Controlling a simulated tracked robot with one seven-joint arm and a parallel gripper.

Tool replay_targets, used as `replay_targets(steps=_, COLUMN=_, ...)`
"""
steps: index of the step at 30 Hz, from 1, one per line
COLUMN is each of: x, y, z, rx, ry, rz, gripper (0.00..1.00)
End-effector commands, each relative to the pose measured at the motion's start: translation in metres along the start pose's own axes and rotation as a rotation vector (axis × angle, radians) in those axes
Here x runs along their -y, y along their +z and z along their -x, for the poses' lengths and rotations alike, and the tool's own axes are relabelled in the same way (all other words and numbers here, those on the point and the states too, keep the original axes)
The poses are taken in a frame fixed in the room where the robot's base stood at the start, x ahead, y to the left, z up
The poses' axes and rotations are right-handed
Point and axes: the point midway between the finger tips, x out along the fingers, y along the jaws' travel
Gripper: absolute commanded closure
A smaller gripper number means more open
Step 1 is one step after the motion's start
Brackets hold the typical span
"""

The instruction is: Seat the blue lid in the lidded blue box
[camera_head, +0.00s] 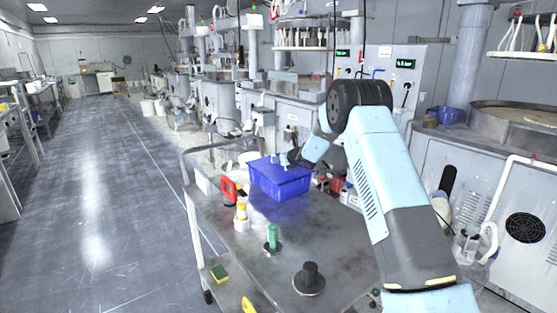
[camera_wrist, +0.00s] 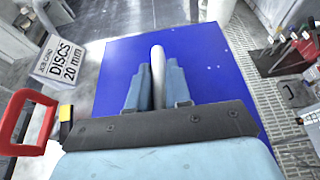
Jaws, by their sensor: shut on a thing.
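The blue box (camera_head: 282,185) stands on the grey cart top toward its far end. The blue lid (camera_head: 277,168) lies over the top of the box; from here I cannot tell whether it is fully seated. In the wrist view the lid (camera_wrist: 215,65) fills the middle as a flat blue panel, slightly turned. My gripper (camera_head: 286,160) is at the top of the lid, and in the wrist view its fingers (camera_wrist: 157,88) are shut on a pale upright handle (camera_wrist: 157,60) at the lid's middle. The box walls are hidden under the lid in the wrist view.
On the cart (camera_head: 245,285), a red-handled thing (camera_head: 229,188), a yellow-topped bottle (camera_head: 241,217), a green cylinder (camera_head: 272,237) and a black knob-like weight (camera_head: 309,278) stand nearby. A card reading "DISCS 20 mm" (camera_wrist: 63,62) stands left of the lid. Bottles and tools crowd the right.

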Motion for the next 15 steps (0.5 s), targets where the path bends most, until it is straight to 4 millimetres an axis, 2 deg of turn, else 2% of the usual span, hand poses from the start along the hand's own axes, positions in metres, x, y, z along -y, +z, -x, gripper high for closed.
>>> replay_targets(steps=12, x=0.0000, y=-0.0074, z=-0.0031, rx=0.001, ry=0.000, rz=-0.001, gripper=1.00)
replay_targets(steps=13, x=0.0000, y=-0.0069, z=-0.0030, rx=0.001, ry=0.000, rz=-0.001, gripper=0.79)
replay_targets(steps=15, x=0.0000, y=-0.0068, z=-0.0030, rx=0.001, ry=0.000, rz=-0.001, gripper=0.72)
